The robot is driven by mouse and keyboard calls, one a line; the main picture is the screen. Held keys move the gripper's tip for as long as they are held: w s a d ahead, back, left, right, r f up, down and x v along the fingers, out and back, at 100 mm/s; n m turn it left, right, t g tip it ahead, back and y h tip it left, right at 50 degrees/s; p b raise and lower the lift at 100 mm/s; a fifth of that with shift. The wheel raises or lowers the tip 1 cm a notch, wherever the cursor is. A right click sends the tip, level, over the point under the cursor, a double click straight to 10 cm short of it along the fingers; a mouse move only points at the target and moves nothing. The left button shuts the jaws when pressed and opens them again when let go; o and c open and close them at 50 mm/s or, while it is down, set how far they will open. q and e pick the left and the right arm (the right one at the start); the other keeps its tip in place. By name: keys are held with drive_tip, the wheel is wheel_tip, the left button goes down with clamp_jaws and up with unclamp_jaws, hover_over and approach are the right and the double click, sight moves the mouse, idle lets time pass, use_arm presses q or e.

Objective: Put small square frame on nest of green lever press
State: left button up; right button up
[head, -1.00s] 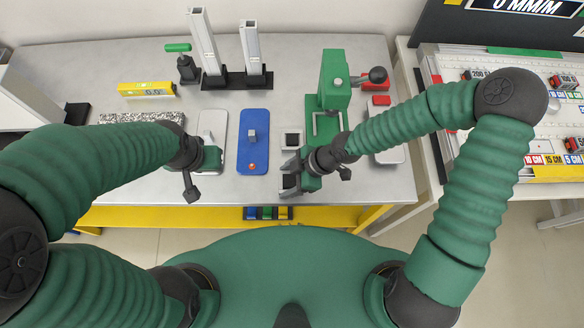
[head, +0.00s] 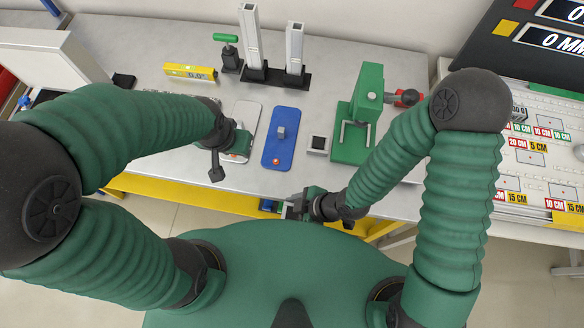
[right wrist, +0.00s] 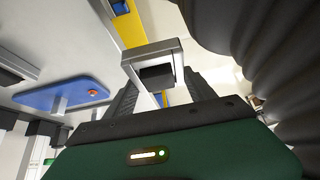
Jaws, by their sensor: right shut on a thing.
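My right gripper (head: 292,208) is shut on a small grey square frame (right wrist: 150,50), seen up close and tilted between the fingers in the right wrist view. In the head view the gripper is in front of the bench's front edge, below the press. The green lever press (head: 365,112) stands on the right of the bench, with a dark-knobbed lever and a pale U-shaped piece on its green base. The press's nest is not clear to me. My left gripper (head: 238,145) is over the white plate; its jaws are too unclear to read.
A small grey square piece with a dark middle (head: 318,144) lies left of the press. A blue plate (head: 281,150), a white plate (head: 248,117), a yellow gauge (head: 190,72) and two upright metal posts (head: 250,40) are on the bench. A numbered board (head: 540,150) stands at right.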

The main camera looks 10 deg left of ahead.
drive_tip(key=shift+w+d, duration=0.15)
drive_tip(key=shift+d, duration=0.15)
drive_tip(key=w+d+m, duration=0.1)
drive_tip(key=w, duration=0.1)
drive_tip(key=w+d+m+t, duration=0.1)
drive_tip(key=w+d, duration=0.1)
drive_tip(key=w+d+m+b, duration=0.1)
drive_tip(key=w, duration=0.1)
drive_tip(key=shift+d+t, duration=0.15)
drive_tip(key=shift+t, duration=0.25)
drive_tip(key=w+d+r+m+t+h+b, duration=0.1)
drive_tip(key=w+d+r+m+t+h, duration=0.1)
drive_tip(key=w+d+r+m, duration=0.4)
drive_tip(key=w+d+r+m+t+h+b, duration=0.2)
drive_tip(key=w+d+r+m+h, duration=0.2)
drive_tip(key=d, duration=0.9)
drive_tip(key=w+r+m, duration=0.3)
drive_tip(key=w+m, duration=0.2)
drive_tip(key=shift+d+t+h, duration=0.3)
drive_tip(key=shift+t, duration=0.1)
drive_tip(key=shift+f, duration=0.1)
